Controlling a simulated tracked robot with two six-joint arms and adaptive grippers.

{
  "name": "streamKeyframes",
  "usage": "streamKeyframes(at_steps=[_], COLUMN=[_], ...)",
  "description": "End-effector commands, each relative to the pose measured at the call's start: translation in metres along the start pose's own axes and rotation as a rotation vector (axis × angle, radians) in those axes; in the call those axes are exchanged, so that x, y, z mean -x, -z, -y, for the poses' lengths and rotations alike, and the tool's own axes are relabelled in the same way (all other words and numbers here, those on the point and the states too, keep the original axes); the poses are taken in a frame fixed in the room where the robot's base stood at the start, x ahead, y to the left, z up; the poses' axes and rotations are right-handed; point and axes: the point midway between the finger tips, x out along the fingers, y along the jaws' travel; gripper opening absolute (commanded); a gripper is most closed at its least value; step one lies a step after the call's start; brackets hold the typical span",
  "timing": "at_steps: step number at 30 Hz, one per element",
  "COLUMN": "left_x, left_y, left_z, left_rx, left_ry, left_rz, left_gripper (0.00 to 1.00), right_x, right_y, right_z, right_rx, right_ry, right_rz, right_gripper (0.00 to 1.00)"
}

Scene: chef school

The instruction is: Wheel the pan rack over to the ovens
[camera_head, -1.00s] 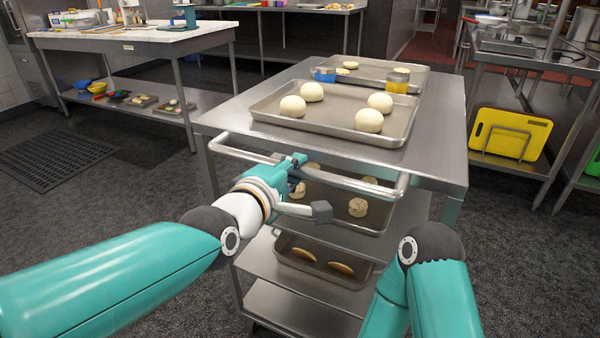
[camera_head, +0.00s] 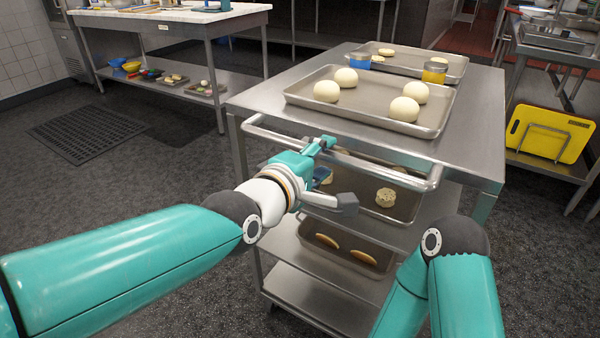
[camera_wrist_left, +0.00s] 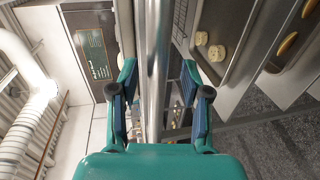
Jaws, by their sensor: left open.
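The pan rack (camera_head: 478,150) is a steel trolley with a flat top, lower shelves and a tubular handle (camera_head: 412,181) on its near side. A baking tray (camera_head: 310,107) with pale dough balls lies on its top, with another tray behind. Lower trays hold cookies and flat golden items. My left gripper (camera_head: 335,172) is at the handle. In the left wrist view, the handle bar (camera_wrist_left: 156,50) runs between the spread fingers of the left gripper (camera_wrist_left: 158,85), with gaps visible beside it. My right arm shows at the lower right, but its gripper does not. I cannot make out any ovens.
A worktable (camera_head: 170,15) with a lower shelf stands at the left. A dark floor mat (camera_head: 80,135) lies before it. A steel bench with a yellow board (camera_head: 548,135) stands close on the right. Open floor lies between the rack and the left worktable.

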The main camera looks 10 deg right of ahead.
Motion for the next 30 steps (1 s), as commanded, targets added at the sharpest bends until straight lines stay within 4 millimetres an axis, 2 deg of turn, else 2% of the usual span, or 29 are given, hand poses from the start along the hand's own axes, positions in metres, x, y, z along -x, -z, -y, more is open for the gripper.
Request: streamKeyframes(at_steps=[9,15,21,30], left_x=[0.064,0.093,0.103,0.103], left_y=[0.0,0.0,0.0,0.0], left_z=[0.0,0.002,0.003,0.003], left_rx=[0.001,0.001,0.001,0.001], left_ry=[0.0,0.002,0.003,0.004], left_rz=[0.0,0.0,0.001,0.001], left_gripper=[0.47,0.47,0.47,0.47], right_x=[0.0,0.0,0.0,-0.001], right_y=[0.0,0.0,0.0,0.0], right_z=[0.0,0.0,0.0,0.0], right_rx=[0.0,0.0,0.0,0.0], right_ry=[0.0,0.0,0.0,0.0], right_rz=[0.0,0.0,0.0,0.0], right_gripper=[0.4,0.4,0.4,0.4])
